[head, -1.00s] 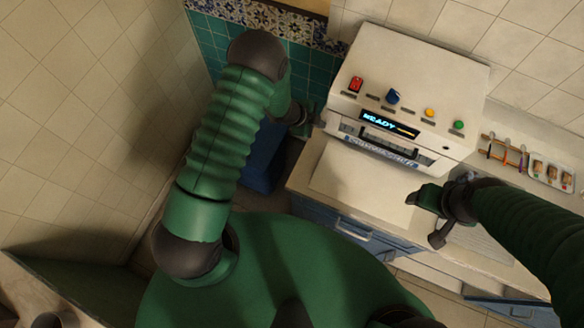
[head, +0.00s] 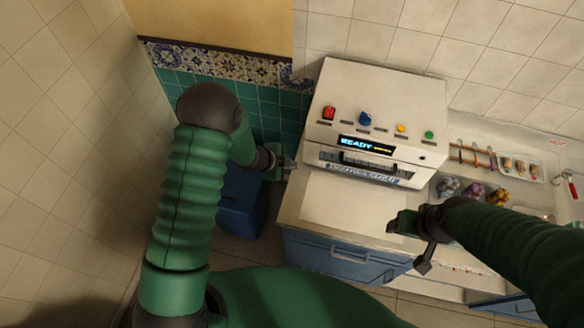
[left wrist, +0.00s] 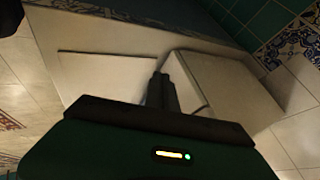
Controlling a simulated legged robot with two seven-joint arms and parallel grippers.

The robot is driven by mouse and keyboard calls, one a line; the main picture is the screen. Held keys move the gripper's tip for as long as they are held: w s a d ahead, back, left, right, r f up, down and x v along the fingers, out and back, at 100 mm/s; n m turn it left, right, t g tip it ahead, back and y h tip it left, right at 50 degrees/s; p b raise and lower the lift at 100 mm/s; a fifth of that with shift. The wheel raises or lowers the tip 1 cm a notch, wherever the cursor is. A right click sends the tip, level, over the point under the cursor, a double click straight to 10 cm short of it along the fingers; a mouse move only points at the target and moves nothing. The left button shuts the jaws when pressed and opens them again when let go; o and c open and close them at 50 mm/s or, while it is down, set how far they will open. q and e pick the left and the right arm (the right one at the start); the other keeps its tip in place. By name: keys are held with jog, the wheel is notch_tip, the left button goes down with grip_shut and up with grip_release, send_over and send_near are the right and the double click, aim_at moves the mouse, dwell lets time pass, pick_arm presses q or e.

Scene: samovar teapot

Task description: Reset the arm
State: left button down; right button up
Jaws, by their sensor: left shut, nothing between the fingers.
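My left arm comes in from the left in the head view, bent at a dark elbow. Its gripper (head: 289,166) is shut and empty, beside the left side of the white machine (head: 385,100) and above the counter edge. In the left wrist view the closed fingers (left wrist: 161,90) show at the centre, with nothing between them. My right gripper (head: 424,262) is over the front of the counter (head: 350,210), apart from the machine. Its finger opening is not clear from this angle.
The machine has coloured knobs and a lit "READY" display (head: 367,145). To its right are several colourful small items (head: 472,191) and a rack of sticks (head: 472,155). A blue bin (head: 242,200) stands on the floor left of the counter. A tiled wall (head: 70,130) is at the left.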

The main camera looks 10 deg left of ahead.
pick_arm(q)
jog(key=s+a+r+n+y+b, duration=0.5)
jog(key=a+r+n+b, duration=0.1)
jog(key=a+r+n, duration=0.15)
jog(key=s+d+n+g+b, duration=0.2)
jog(key=s+n, duration=0.7)
jog(key=s, duration=0.5)
jog(key=shift+s+g+b, duration=0.25)
jog(key=shift+g+b, duration=0.45)
jog(key=shift+b, duration=0.1)
pick_arm(e)
jog(key=s+x, duration=0.1)
jog(key=x, duration=0.9)
jog(key=shift+d+f, duration=0.25)
jog(key=shift+f, duration=0.1)
